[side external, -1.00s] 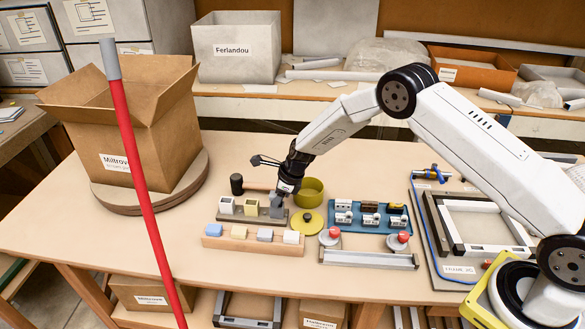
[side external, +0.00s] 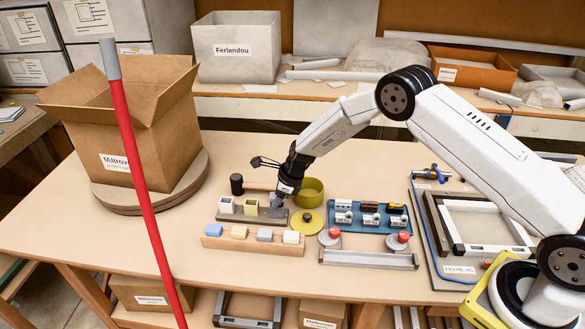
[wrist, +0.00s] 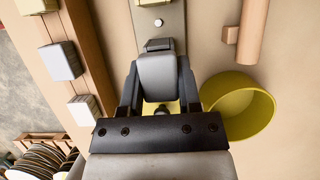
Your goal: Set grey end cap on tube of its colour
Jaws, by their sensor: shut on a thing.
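My gripper (wrist: 158,88) is shut on the grey end cap (wrist: 158,76), a rounded block between its two black fingers. In the side view, my gripper (side external: 283,192) is low over the right end of the grey base strip (side external: 240,218). A grey tube (wrist: 158,45) shows just past the cap in the wrist view, mostly hidden by it. Whether the cap is seated on the tube or just above it, I cannot tell. A white tube (side external: 227,206) and a cream tube (side external: 251,207) stand on the strip to the left.
In front, a wooden rail (side external: 222,243) carries blue, cream, pale and white blocks. A blue tray (side external: 360,228) stands to the right.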

